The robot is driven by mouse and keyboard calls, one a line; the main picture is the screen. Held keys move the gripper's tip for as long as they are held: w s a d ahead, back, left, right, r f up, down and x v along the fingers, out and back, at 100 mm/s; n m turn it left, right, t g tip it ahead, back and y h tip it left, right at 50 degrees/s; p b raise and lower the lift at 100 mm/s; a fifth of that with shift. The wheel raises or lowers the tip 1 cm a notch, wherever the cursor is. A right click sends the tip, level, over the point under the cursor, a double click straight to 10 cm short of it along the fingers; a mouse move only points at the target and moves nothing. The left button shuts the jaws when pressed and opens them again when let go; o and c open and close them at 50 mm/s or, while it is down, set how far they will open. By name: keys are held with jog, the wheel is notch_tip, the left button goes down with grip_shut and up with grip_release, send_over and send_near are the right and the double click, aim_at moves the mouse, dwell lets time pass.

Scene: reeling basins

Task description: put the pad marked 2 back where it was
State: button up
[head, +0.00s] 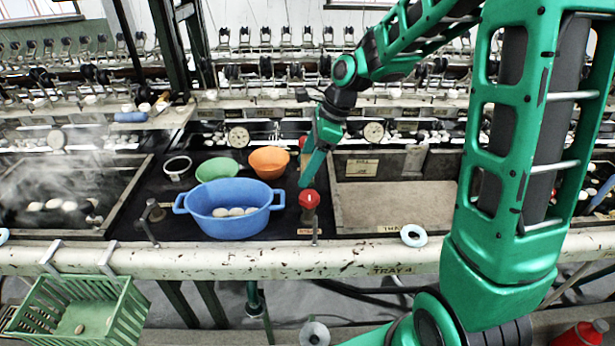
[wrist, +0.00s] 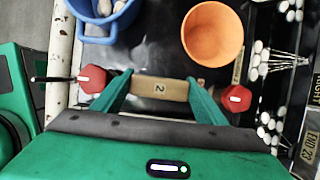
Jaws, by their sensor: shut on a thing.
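The pad marked 2 (wrist: 160,88) is a tan block with a dark 2 on its upper face, seen in the wrist view. My gripper (wrist: 158,92) is shut on it, one green finger at each end. Two red knobs (wrist: 92,79) flank the fingers, the other being the far red knob (wrist: 236,98). In the head view my gripper (head: 307,172) points down between the blue tub and the right basin, behind the near red knob (head: 309,199). I cannot pick out the pad there, nor tell whether it touches the surface below.
Left of my gripper stand a blue tub (head: 217,212) with pale cocoons, an orange bowl (head: 269,161), a green bowl (head: 217,168) and a small white-rimmed cup (head: 177,167). A basin (head: 380,205) lies right. A green basket (head: 80,307) hangs at the front rail (head: 200,262).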

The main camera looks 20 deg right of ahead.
jog(key=shift+w+d+f, duration=0.5)
jog(key=shift+d+f, duration=0.1)
jog(key=shift+d, duration=0.2)
jog(key=shift+f, duration=1.95)
jog(key=o, duration=1)
jog(key=v, duration=1.2)
jog(key=shift+s+d+f+n+g+h, duration=0.25)
jog(key=shift+s+d+n+h, duration=0.4)
jog(key=shift+s+d+n, duration=3.05)
jog(key=shift+s+d+f+n+g+h, duration=0.3)
jog(key=shift+s+d+n+h, duration=0.7)
jog(key=shift+s, duration=5.3)
jog(key=shift+s+d+f+n+g+h, duration=0.3)
jog(key=shift+s+d+n, duration=2)
jog(key=shift+s, duration=2.75)
